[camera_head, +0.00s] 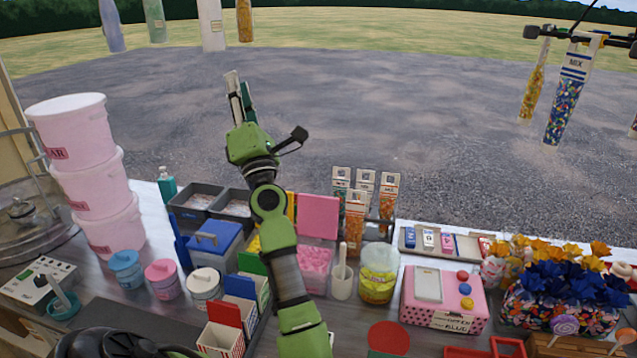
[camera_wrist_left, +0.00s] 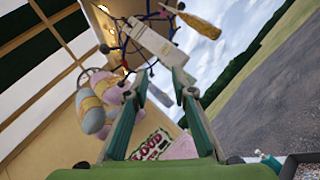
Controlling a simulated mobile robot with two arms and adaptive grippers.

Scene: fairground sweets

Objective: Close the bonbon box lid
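A pink box (camera_head: 313,281) with a pink lid (camera_head: 318,216) raised upright at its back stands mid-counter; it looks like the bonbon box, though no label is readable. Pink contents show in its opening, and my left arm covers part of its left side. My left gripper (camera_head: 240,88) points up, well above and to the left of the box, touching nothing. In the left wrist view its two fingers (camera_wrist_left: 160,84) are apart with nothing between them. The box is not in the wrist view. My right gripper is not in view.
Left of my arm stand a blue box (camera_head: 216,247) and smaller boxes with red (camera_head: 226,311), blue and green raised flaps. Right of the pink box are a white mortar-like cup (camera_head: 342,283), a yellow jar (camera_head: 379,275) and sweet tubes (camera_head: 356,215). Bags hang overhead.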

